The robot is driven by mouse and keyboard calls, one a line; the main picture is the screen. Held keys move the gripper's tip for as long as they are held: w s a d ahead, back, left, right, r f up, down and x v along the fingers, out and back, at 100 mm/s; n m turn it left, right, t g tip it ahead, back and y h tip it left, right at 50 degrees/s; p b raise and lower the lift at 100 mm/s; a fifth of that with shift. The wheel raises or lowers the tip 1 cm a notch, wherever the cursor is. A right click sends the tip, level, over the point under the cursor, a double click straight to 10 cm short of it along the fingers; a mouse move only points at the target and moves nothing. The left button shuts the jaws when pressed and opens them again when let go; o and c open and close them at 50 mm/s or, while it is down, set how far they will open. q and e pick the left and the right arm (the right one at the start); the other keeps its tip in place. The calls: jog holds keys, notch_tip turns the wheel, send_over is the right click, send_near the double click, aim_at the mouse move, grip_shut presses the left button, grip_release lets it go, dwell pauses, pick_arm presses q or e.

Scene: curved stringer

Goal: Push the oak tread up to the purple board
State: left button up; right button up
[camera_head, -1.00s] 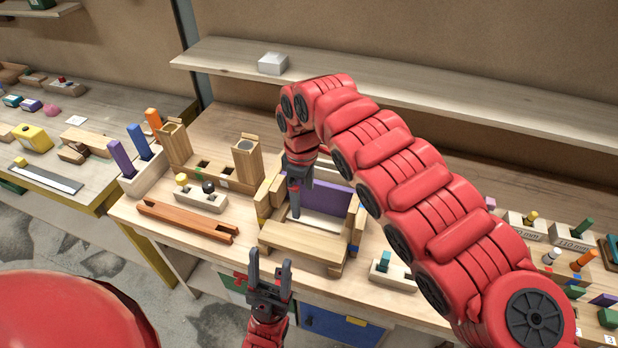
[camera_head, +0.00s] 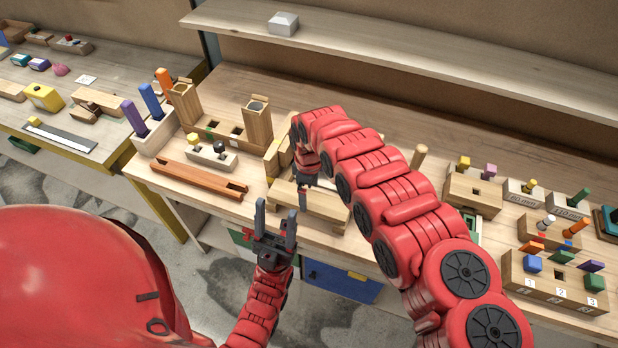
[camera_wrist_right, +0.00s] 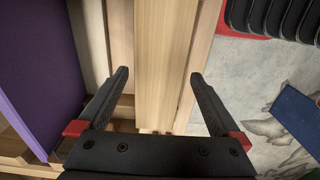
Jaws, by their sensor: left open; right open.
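The oak tread (camera_head: 330,207) is a pale plank at the front of the wooden stringer frame. In the right wrist view the oak tread (camera_wrist_right: 165,60) runs lengthwise between my two fingers. The purple board (camera_wrist_right: 38,75) stands at the left there, with a pale strip between it and the tread. In the head view my arm hides the board. My right gripper (camera_head: 303,203) points down over the tread, and its open jaws (camera_wrist_right: 160,75) straddle the plank in the wrist view; contact cannot be told. My left gripper (camera_head: 275,218) is open and empty, in front of the bench edge.
An orange-brown grooved rail (camera_head: 200,180) lies left of the frame. A block with knobs (camera_head: 210,152) and upright wooden boxes (camera_head: 257,122) stand behind it. Peg blocks (camera_head: 555,280) fill the bench's right side. A shelf (camera_head: 400,55) runs along the back.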

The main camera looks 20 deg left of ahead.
aim_at(309, 201)
jog(key=shift+a+f, duration=0.15)
jog(key=shift+f, duration=1.1)
jog(key=shift+c, duration=0.3)
jog(key=c, duration=1.4)
jog(key=shift+w, duration=0.1)
jog(key=shift+w, duration=0.1)
